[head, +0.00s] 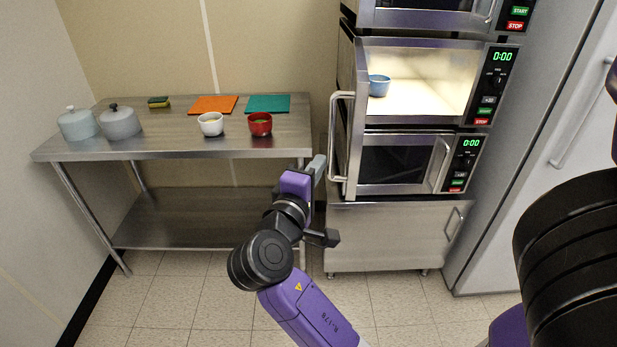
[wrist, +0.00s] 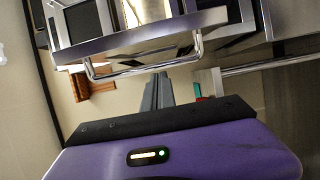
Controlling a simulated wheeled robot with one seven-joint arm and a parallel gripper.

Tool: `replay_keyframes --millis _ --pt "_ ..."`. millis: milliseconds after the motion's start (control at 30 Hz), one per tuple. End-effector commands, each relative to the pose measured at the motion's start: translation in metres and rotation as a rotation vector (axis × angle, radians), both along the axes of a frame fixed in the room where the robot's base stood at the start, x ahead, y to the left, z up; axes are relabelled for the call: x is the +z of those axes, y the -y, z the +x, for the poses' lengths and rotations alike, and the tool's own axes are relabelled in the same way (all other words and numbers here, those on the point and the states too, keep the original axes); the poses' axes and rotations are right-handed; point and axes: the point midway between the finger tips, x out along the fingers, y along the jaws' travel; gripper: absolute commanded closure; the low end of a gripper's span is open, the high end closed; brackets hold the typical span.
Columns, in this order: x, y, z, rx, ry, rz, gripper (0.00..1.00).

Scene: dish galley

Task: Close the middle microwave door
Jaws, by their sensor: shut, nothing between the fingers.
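The middle microwave (head: 418,42) stands open with a lit interior. Its door (head: 357,120) is swung out towards me at the left side and shows nearly edge-on, with a bar handle (head: 333,135) on its left face. In the wrist view the door handle (wrist: 145,71) crosses above the fingers. My gripper (head: 319,165) is shut and empty, just left of the lower end of the door. The closed fingers also show in the wrist view (wrist: 157,92), close to the handle; I cannot tell whether they touch it.
A blue bowl (head: 379,86) sits inside the middle microwave. The lower microwave (head: 400,162) is closed, and another (head: 425,14) is above. A steel table (head: 170,145) at left holds pots, bowls and boards. A tall grey cabinet (head: 560,130) stands right. Floor before the microwave stand is clear.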

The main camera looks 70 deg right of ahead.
Motion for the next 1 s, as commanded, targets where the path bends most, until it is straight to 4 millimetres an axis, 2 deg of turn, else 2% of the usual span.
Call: replay_keyframes --millis 67,200,400,833,1000 --pt "0.002 0.015 -0.002 -0.004 0.001 0.0 1.0" --pt "0.002 0.017 -0.023 0.0 -0.001 -0.001 1.0" --pt "0.0 0.02 -0.037 0.001 0.0 0.0 1.0" --pt "0.0 0.021 -0.039 0.0 0.001 0.0 1.0" --pt "0.001 0.033 -0.045 -0.007 -0.002 0.0 1.0"
